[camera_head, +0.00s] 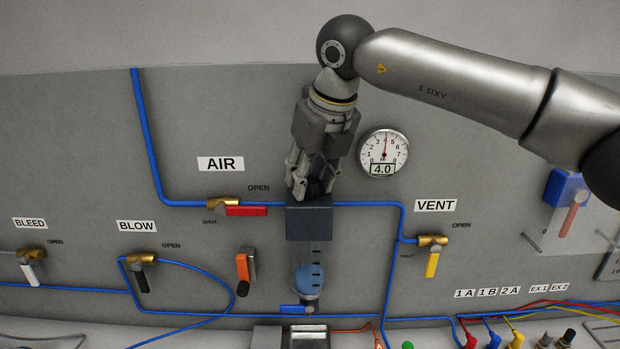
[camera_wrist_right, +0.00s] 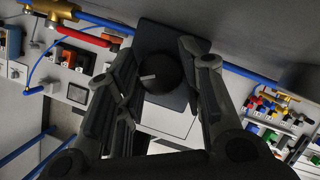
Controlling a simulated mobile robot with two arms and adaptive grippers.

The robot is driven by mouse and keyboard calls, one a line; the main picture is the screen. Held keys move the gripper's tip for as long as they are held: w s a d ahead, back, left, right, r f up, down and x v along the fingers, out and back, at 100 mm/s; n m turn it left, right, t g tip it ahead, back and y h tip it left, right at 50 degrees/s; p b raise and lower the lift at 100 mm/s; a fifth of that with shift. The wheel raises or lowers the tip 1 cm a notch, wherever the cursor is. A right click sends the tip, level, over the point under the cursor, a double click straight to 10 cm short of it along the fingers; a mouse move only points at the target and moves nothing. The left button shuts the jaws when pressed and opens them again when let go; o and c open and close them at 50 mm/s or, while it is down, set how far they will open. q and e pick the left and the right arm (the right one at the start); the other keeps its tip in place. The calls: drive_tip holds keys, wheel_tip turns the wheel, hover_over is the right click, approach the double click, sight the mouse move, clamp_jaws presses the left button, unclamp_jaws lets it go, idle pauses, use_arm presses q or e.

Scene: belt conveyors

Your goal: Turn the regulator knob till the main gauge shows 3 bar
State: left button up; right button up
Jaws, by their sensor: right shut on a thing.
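The regulator knob (camera_wrist_right: 160,76) is black and round with a pale pointer mark, and sits on top of the dark regulator block (camera_head: 309,222). My right gripper (camera_head: 312,192) reaches down from above and is shut on the knob. In the right wrist view its fingers (camera_wrist_right: 161,72) stand on both sides of the knob. In the head view the fingers mostly hide the knob. The main gauge (camera_head: 384,152) is a white dial right of my gripper; its digital window reads 4.0 and its red needle points near 4. My left gripper is not in view.
The AIR valve with a red handle (camera_head: 246,211) is close left of the regulator block. The VENT valve with a yellow handle (camera_head: 432,264) is at the right. A clear bowl with blue liquid (camera_head: 308,280) hangs below the block. Blue pipes (camera_head: 151,140) run along the panel.

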idle(0.3)
drive_tip(key=o, duration=1)
